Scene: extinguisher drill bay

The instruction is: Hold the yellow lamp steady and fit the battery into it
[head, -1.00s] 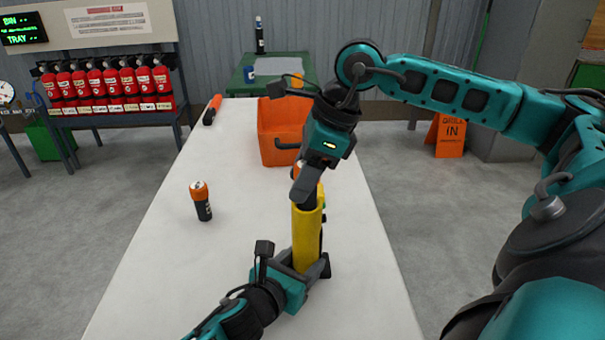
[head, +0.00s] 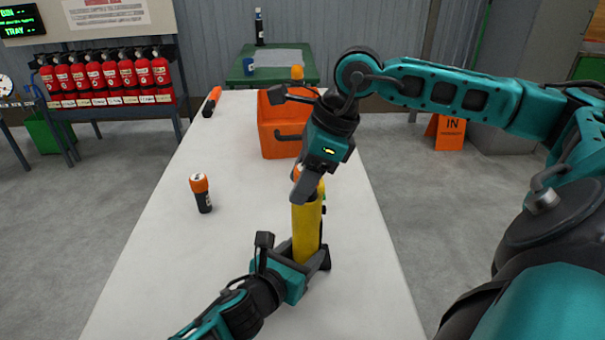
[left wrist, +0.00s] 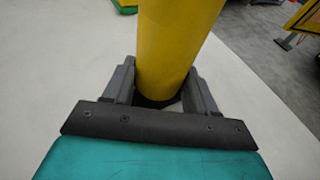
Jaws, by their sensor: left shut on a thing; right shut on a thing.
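The yellow lamp (head: 307,232) stands upright on the white table. My left gripper (head: 308,258) is shut around its lower part. In the left wrist view the lamp (left wrist: 172,45) sits between both fingers (left wrist: 160,92). My right gripper (head: 306,188) is right above the lamp's open top, pointing down, and is shut on the battery. Only a bit of the battery's orange end (head: 298,171) shows beside the finger. Its lower part is hidden by the finger and the lamp, so how deep it sits cannot be told.
An orange bin (head: 278,140) stands behind the lamp. An orange and black tool (head: 212,102) lies at the far left edge.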

